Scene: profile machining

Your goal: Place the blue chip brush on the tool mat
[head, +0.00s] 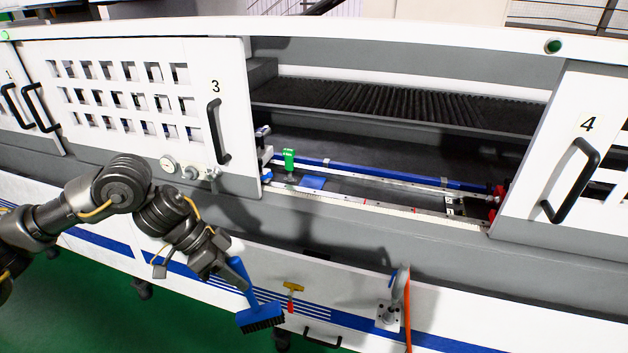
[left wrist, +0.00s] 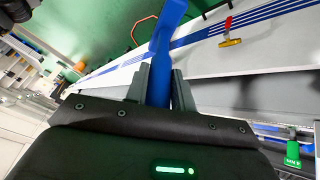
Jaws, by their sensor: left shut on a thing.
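The blue chip brush (head: 258,315) has a blue handle and dark bristles. My left gripper (head: 232,272) is shut on its handle and holds it in front of the machine's white lower front, bristles down. In the left wrist view, the blue handle (left wrist: 162,75) stands between the two fingers of my left gripper (left wrist: 160,85); the bristles are out of that view. A small flat blue piece (head: 312,183) lies inside the open machine bay; I cannot tell whether it is the tool mat. My right gripper is not in view.
A green tool (head: 289,158) stands beside the blue piece, near a blue rail (head: 400,178). An orange hose (head: 408,310) hangs at right. Doors with black handles (head: 217,132) flank the bay opening.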

